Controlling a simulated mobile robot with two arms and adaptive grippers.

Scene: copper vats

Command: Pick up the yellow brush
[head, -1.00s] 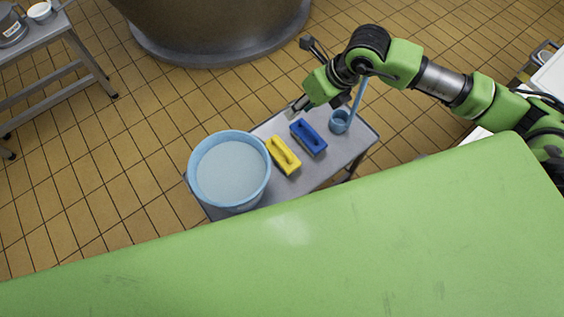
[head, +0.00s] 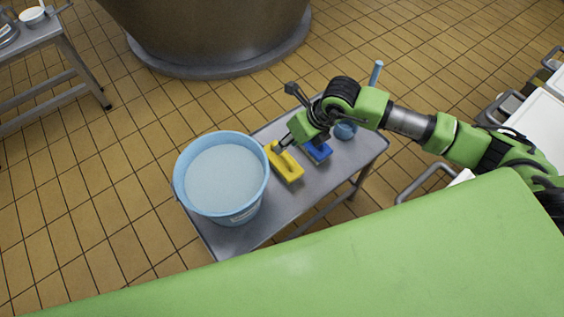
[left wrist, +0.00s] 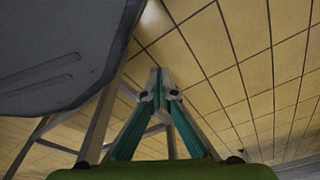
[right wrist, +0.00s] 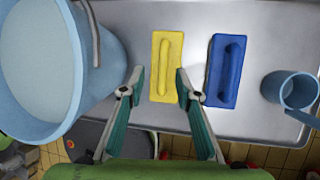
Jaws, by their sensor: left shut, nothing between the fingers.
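The yellow brush (head: 289,171) lies on the grey metal table between the blue bucket and the blue brush. In the right wrist view the yellow brush (right wrist: 160,45) lies flat, its long handle pointing along my line of reach. My right gripper (right wrist: 157,73) is open and empty, one finger on each side of the brush's near part. In the head view the right gripper (head: 278,146) is at the brush's far end and hides part of it. My left gripper (left wrist: 160,75) is shut and empty, away from the brush, above the tiled floor.
The light blue bucket (right wrist: 80,30) stands close left of the yellow brush. The blue brush (right wrist: 226,70) lies just to the right, and a blue jug (right wrist: 290,92) stands beyond it. The table (head: 290,209) has bare surface at its front edge. A large vat (head: 205,30) stands behind.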

